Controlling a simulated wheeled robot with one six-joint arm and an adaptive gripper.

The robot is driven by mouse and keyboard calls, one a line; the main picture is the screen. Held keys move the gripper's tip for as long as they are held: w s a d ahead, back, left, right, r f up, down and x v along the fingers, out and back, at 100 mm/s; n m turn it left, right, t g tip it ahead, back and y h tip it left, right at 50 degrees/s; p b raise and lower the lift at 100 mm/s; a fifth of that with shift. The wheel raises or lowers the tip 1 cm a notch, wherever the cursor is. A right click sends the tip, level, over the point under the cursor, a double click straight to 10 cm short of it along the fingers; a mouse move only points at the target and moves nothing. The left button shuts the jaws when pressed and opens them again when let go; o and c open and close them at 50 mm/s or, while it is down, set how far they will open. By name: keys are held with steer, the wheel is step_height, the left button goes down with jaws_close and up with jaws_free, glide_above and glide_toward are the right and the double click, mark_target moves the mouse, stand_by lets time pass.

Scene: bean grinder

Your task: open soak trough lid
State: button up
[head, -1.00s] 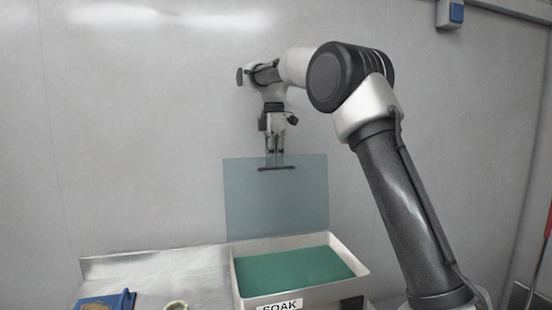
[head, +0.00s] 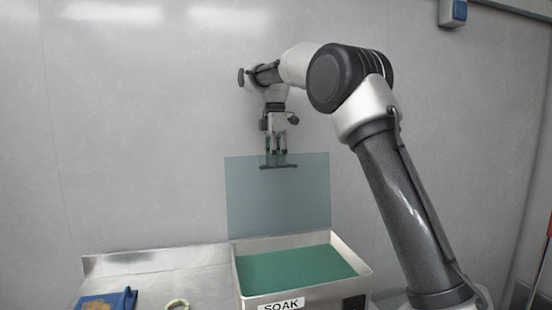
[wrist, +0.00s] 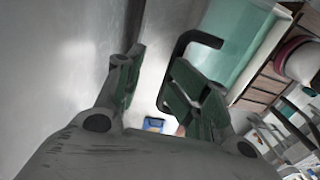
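The soak trough (head: 360,278) is a pale box labelled SOAK, with green contents (head: 295,268) exposed. Its see-through blue-green lid (head: 278,205) stands upright along the back of the trough. The lid's dark handle (head: 278,167) is near its top edge. My gripper (head: 276,160) is at the handle, pointing down, with its fingers apart. In the wrist view the green-padded fingers (wrist: 160,88) are spread with a gap between them. The dark handle (wrist: 190,44) shows there beside the right finger, which partly hides it. I cannot tell whether they touch.
A metal worktop (head: 160,262) lies left of the trough, with a blue object (head: 108,301) and a pale ring (head: 178,304) at its front. A plain grey wall (head: 150,130) stands close behind the lid. My arm rises to the right of the trough.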

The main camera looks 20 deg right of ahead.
step_height(320, 180, down, 2)
steer(key=shift+s+a, duration=0.1)
step_height(320, 180, up, 9)
steer(key=shift+w+r, duration=0.2)
steer(key=shift+w, duration=0.05)
